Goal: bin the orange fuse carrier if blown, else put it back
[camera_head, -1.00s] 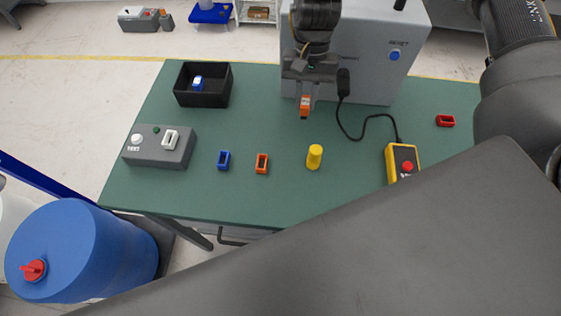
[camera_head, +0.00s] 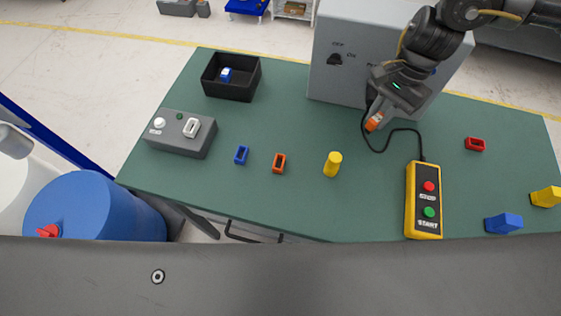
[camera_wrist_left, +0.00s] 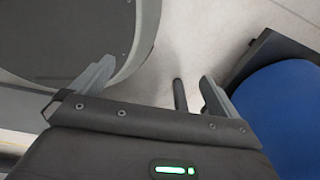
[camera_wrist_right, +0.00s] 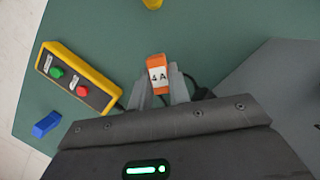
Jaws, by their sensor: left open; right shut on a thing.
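The orange fuse carrier (camera_head: 374,122) is in my right gripper (camera_head: 379,115), above the table in front of the grey cabinet. In the right wrist view the carrier (camera_wrist_right: 157,73) shows a white label with dark characters, between the closed fingertips (camera_wrist_right: 160,90). Whether it is blown cannot be seen. A grey tester (camera_head: 176,142) with a white slot stands at the left. A black bin (camera_head: 231,89) with a blue carrier (camera_head: 226,75) inside is behind it. My left gripper (camera_wrist_left: 145,90) is open and empty over the floor.
A yellow stop/start box (camera_head: 424,202) with a cable, a blue block (camera_head: 504,223) and a yellow block (camera_head: 545,197) are right. A blue barrel (camera_head: 95,210) stands left.

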